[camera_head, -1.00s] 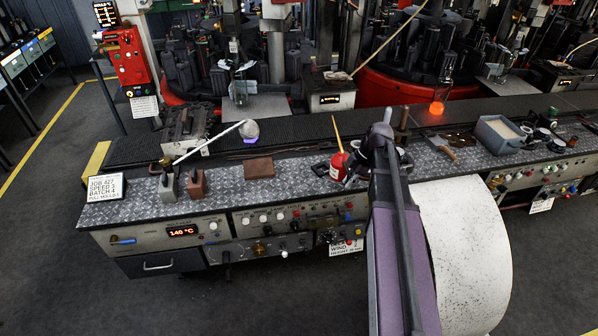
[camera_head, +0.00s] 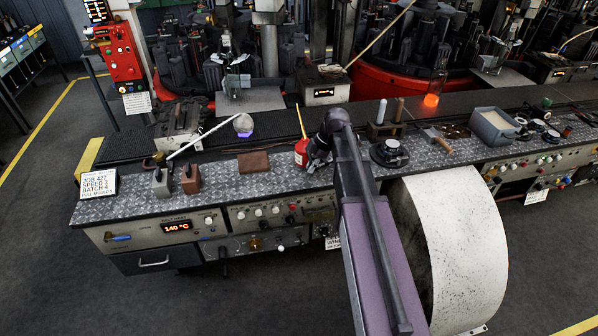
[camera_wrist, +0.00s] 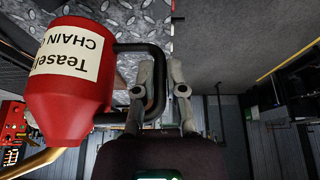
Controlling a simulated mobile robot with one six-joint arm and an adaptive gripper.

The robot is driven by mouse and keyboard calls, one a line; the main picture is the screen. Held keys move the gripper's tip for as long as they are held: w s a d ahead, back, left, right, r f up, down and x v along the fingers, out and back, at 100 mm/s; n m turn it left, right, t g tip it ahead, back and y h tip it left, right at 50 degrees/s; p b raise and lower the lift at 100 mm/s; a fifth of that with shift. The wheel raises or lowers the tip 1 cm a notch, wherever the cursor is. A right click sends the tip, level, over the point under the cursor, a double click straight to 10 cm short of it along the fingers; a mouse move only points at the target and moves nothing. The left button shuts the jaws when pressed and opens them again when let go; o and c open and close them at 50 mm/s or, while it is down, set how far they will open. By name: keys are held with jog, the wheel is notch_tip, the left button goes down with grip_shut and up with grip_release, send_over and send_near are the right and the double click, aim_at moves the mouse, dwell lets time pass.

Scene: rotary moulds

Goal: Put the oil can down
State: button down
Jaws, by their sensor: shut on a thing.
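The oil can (camera_head: 301,152) is red with a long thin brass-coloured spout, and is close over the patterned metal bench top (camera_head: 222,178), right of the brown block. I cannot tell whether its base touches the metal. In the wrist view the can (camera_wrist: 65,85) fills the left side, with its cream label upside down and the spout at lower left. My gripper (camera_wrist: 163,95) is shut on the can's black tube handle (camera_wrist: 155,70).
A flat brown block (camera_head: 253,162) lies left of the can, with bare metal between. A round black dial (camera_head: 390,152) sits to the right behind my arm. A grey bin (camera_head: 494,126) is farther right. The dark conveyor (camera_head: 270,130) runs along the back.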

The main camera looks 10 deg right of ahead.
jog(key=shift+w+a+f, duration=0.1)
jog(key=shift+w+a, duration=0.45)
jog(key=shift+a, duration=0.15)
jog(key=shift+w+a+f, duration=0.1)
jog(key=shift+w+a, duration=0.4)
jog(key=shift+a, duration=0.2)
jog(key=shift+w+a, duration=0.1)
jog(key=shift+w+a, duration=0.15)
jog(key=shift+a, duration=0.05)
jog(key=shift+w+a+f+b, duration=0.15)
jog(key=shift+a+f+b, duration=0.1)
jog(key=shift+f+b, duration=1.55)
jog(key=shift+b, duration=0.15)
jog(key=shift+f, duration=0.15)
jog(key=c, duration=0.7)
grip_release()
